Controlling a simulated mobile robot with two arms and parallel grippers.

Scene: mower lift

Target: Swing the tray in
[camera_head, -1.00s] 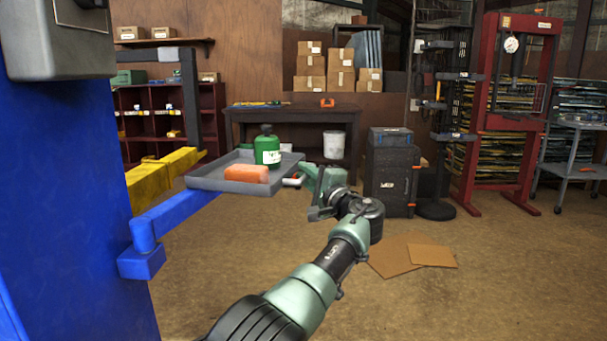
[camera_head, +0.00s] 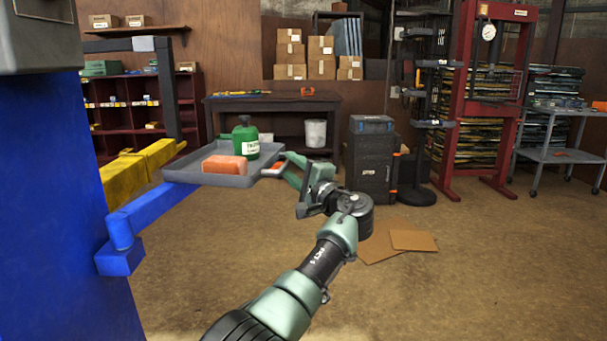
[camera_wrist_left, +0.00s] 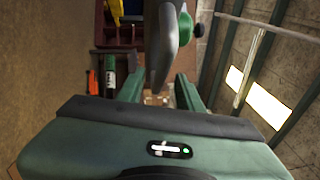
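The grey tray (camera_head: 205,180) sits level at the end of a blue swing arm (camera_head: 150,212) that runs from the blue post on the left. It carries a green bottle (camera_head: 245,138) with a white label and an orange block (camera_head: 225,166). My left gripper (camera_head: 284,165) is at the tray's right end, beside a small white and orange part there. In the left wrist view, the fingers (camera_wrist_left: 158,82) stand apart, and the tray's grey edge (camera_wrist_left: 166,48) reaches toward the gap between them. I cannot tell whether they touch it. My right gripper is not in view.
A blue post (camera_head: 50,200) fills the left side, with a yellow arm (camera_head: 140,170) beside the tray. A dark workbench (camera_head: 270,105), a black tool case (camera_head: 370,150) and a red press (camera_head: 460,100) stand behind. Cardboard (camera_head: 395,242) lies on the otherwise open floor.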

